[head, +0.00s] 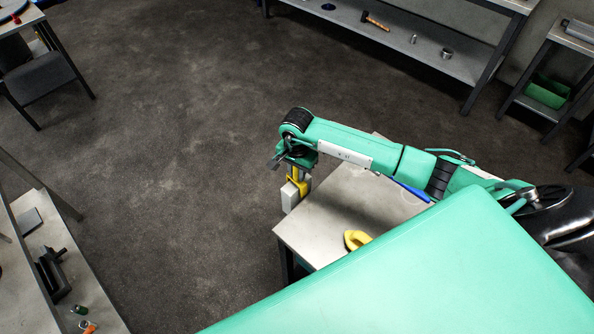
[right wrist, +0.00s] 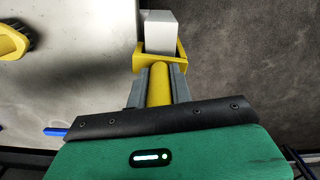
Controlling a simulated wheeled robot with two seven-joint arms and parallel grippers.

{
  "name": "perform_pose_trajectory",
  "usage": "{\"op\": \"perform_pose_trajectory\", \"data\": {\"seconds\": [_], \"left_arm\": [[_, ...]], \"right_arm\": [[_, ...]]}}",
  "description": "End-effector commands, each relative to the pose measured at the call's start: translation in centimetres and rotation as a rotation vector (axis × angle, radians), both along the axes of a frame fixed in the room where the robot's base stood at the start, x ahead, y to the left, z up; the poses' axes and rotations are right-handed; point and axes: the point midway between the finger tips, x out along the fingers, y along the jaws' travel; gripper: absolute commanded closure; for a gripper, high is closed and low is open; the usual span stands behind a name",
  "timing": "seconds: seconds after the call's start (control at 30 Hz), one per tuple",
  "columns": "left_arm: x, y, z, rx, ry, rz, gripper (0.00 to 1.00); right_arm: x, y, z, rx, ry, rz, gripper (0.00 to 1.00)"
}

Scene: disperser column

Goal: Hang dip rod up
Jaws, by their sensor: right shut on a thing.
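My right gripper (head: 298,170) is shut on the yellow handle (right wrist: 160,86) of a tool. The tool has a yellow bracket and a pale grey-white block (head: 290,197) at its far end, also seen in the right wrist view (right wrist: 168,33). The block hangs by the table's left edge in the head view. No thing is plainly a dip rod, and I cannot tell whether this tool is it. A blue-handled thin tool (head: 411,191) shows by my right arm; its blue end also shows in the right wrist view (right wrist: 55,131). My left gripper is not in view.
A grey table (head: 313,231) stands under my right arm, with a yellow brush (head: 356,240) on it. A long bench with a lower shelf (head: 395,40) is at the back, holding a hammer (head: 375,21). A shelf stands at lower left. The floor at left is open.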

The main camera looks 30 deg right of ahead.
Motion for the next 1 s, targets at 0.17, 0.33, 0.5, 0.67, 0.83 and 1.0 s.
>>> {"op": "perform_pose_trajectory", "data": {"seconds": [0.17,0.33,0.5,0.67,0.83,1.0], "left_arm": [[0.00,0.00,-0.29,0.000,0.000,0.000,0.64],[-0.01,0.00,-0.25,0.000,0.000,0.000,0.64],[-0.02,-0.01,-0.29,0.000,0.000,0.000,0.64],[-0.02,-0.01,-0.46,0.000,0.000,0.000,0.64],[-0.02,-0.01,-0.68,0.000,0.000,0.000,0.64],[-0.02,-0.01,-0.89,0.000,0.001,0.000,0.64]], "right_arm": [[0.05,0.00,-0.21,0.001,-0.001,-0.001,1.00],[0.04,-0.01,-0.17,0.001,-0.001,-0.001,1.00],[0.03,-0.02,-0.22,0.001,-0.001,-0.001,1.00],[0.04,-0.02,-0.38,0.001,-0.001,-0.001,1.00],[0.04,-0.02,-0.58,0.001,-0.001,-0.001,1.00],[0.03,-0.03,-0.77,0.001,-0.001,-0.001,1.00]]}}
